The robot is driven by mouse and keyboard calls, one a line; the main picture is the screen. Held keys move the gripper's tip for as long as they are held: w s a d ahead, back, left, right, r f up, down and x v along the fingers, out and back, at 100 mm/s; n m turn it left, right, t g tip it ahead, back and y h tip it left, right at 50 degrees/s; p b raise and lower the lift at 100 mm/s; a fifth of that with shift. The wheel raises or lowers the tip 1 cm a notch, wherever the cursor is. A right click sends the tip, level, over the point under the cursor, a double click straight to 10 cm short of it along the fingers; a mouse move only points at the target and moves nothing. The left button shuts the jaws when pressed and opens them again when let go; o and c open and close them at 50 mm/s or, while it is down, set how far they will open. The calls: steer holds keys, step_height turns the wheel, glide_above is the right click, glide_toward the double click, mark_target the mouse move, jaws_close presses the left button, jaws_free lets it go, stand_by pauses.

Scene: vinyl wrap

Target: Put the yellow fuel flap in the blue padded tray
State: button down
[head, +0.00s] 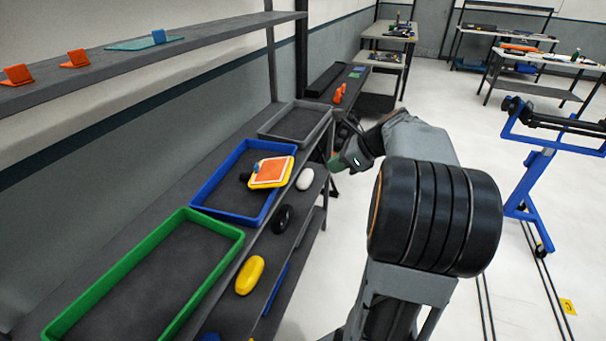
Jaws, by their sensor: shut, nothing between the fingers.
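A square flap with a yellow rim and an orange face (271,172) lies at the right side of the blue tray (216,175), over its dark floor and close to its right rim. It looks slightly tilted. A small dark thing shows at its left edge. I cannot tell whether the flap touches the rim. A rounded yellow piece (250,275) lies on the bench edge in front. My gripper (338,162) is to the right of the blue tray, apart from the flap. It is shut and empty.
A green tray (125,265) stands in front of the blue tray and a grey tray (325,125) behind it. A white oval piece (305,179) and a black round piece (283,219) lie along the right edge. A shelf (130,62) overhangs at upper left.

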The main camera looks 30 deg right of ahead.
steer(key=w+a+r+x, duration=0.1)
steer(key=r+x, duration=0.1)
steer(key=x, duration=1)
steer(key=shift+w+a+f+p, duration=0.3)
steer(key=shift+w+a, duration=0.1)
steer(key=shift+w, duration=0.05)
